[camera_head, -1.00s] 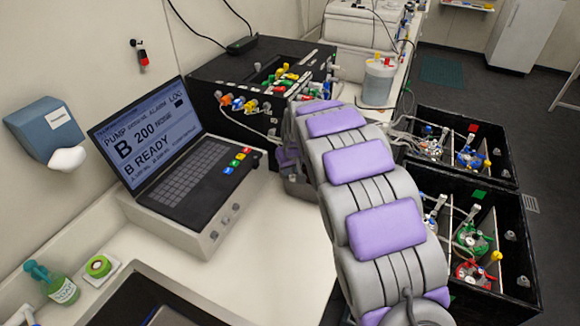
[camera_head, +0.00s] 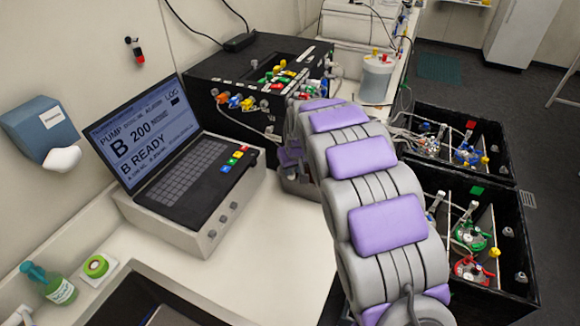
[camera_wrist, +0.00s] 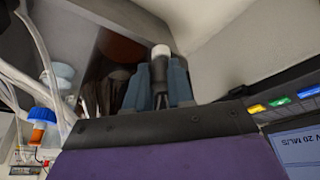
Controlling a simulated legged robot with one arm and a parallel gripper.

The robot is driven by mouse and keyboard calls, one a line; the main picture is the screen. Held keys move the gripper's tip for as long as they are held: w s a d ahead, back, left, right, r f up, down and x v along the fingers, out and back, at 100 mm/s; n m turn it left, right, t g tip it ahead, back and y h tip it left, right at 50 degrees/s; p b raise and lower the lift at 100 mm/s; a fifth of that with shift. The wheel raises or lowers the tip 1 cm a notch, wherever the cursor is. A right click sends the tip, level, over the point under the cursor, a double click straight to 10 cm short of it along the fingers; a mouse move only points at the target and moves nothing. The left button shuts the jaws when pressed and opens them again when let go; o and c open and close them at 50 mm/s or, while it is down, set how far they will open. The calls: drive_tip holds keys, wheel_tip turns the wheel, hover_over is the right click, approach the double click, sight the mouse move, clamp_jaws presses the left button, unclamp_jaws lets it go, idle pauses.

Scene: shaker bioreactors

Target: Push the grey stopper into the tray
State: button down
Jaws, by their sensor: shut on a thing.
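My gripper (camera_wrist: 159,68) shows in the wrist view with its two blue-grey fingers closed around a dark piece with a pale grey-white tip (camera_wrist: 161,50). I cannot tell whether this piece is the grey stopper. In the head view my arm hides the gripper, which is by the front of the black pump box (camera_head: 258,70). Two black trays (camera_head: 522,222) (camera_head: 508,140) with flasks stand at the right. Small grey knobs show on their walls, one on the nearer tray (camera_head: 508,232). I cannot tell which tray is meant.
A laptop console (camera_head: 185,175) stands left of my arm. A clear jar (camera_head: 377,78) with tubes stands beyond it, right of the pump box. The white bench (camera_head: 275,245) is clear in front.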

drive_tip(key=shift+f, duration=0.3)
idle(1.0)
drive_tip(key=c, duration=0.9)
unclamp_jaws()
drive_tip(key=shift+a, duration=0.1)
drive_tip(key=p+v, duration=0.3)
drive_tip(key=v, duration=1.4)
drive_tip(key=s+d+m+g, duration=0.1)
drive_tip(key=s+d, duration=0.3)
drive_tip(key=s, duration=0.3)
drive_tip(key=s+d+m+g+h, duration=0.1)
drive_tip(key=s+d, duration=0.3)
drive_tip(key=s, duration=0.3)
drive_tip(key=s+d+m+g, duration=0.1)
drive_tip(key=s+d, duration=0.3)
drive_tip(key=s, duration=0.3)
drive_tip(key=s+d+f+m+g, duration=0.1)
drive_tip(key=s+d, duration=0.1)
drive_tip(key=s, duration=0.9)
drive_tip(key=s+d+f+m+g, duration=0.1)
drive_tip(key=s+d, duration=0.1)
drive_tip(key=s, duration=0.9)
drive_tip(key=shift+s+d+f+g+h, duration=0.25)
drive_tip(key=shift+f+g+h, duration=0.05)
drive_tip(key=shift+f+g, duration=0.1)
